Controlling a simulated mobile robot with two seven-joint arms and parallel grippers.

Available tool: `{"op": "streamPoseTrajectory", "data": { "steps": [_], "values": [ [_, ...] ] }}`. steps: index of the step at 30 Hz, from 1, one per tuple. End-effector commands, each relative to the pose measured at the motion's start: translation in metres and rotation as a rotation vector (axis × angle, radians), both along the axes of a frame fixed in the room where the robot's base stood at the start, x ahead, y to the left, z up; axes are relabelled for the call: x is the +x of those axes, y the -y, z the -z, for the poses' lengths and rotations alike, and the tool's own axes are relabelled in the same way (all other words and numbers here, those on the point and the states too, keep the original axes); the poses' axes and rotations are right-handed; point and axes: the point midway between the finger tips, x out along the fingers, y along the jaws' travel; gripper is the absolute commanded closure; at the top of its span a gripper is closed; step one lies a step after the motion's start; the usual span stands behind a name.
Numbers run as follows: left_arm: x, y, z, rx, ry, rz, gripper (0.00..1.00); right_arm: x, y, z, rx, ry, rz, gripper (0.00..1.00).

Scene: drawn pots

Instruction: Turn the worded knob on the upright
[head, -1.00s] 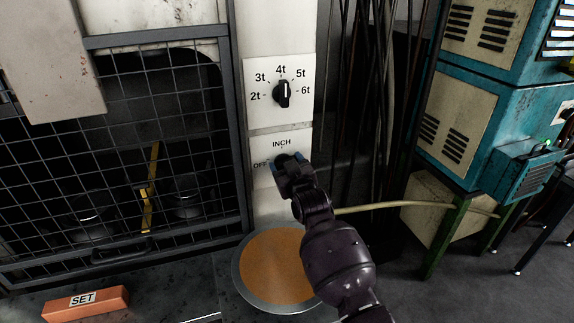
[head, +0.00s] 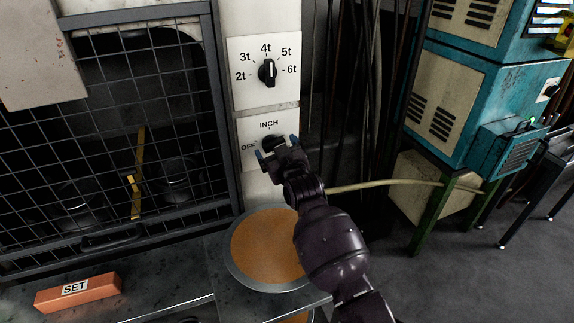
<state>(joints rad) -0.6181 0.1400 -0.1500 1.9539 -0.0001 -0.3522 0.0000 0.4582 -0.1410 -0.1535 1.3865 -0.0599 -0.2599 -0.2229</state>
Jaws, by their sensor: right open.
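The worded knob (head: 269,142) is black and sits on the lower white plate (head: 251,124) of the upright, with the words INCH above it and OFF to its left. My right gripper (head: 277,146) is open in front of it, its blue-tipped fingers apart, one to each side of the knob's lower part. The gripper hides part of the knob and the plate's right side, so I cannot tell where the knob points or whether the fingers touch it. Above is a numbered knob (head: 267,73), black with a white mark, labelled 2t to 6t. My left gripper is not in view.
A wire mesh guard (head: 95,150) stands left of the upright. A round orange-topped disc (head: 265,246) lies below. An orange SET block (head: 78,292) lies at front left. Dark cables hang right of the upright, and a teal cabinet (head: 476,100) stands further right.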

Motion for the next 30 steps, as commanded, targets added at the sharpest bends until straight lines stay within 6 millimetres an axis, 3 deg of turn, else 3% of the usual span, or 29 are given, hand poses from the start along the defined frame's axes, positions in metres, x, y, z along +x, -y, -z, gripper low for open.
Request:
{"op": "streamPoseTrajectory", "data": {
  "steps": [15,21,30],
  "values": [
    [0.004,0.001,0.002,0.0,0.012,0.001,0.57,-0.069,0.023,0.001,0.001,-0.001,0.001,0.08],
    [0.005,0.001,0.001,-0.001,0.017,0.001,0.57,-0.083,0.027,0.001,0.001,-0.001,0.0,0.08],
    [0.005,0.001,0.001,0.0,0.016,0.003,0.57,-0.085,0.028,0.0,0.001,-0.001,0.0,0.08]
  ]
}}
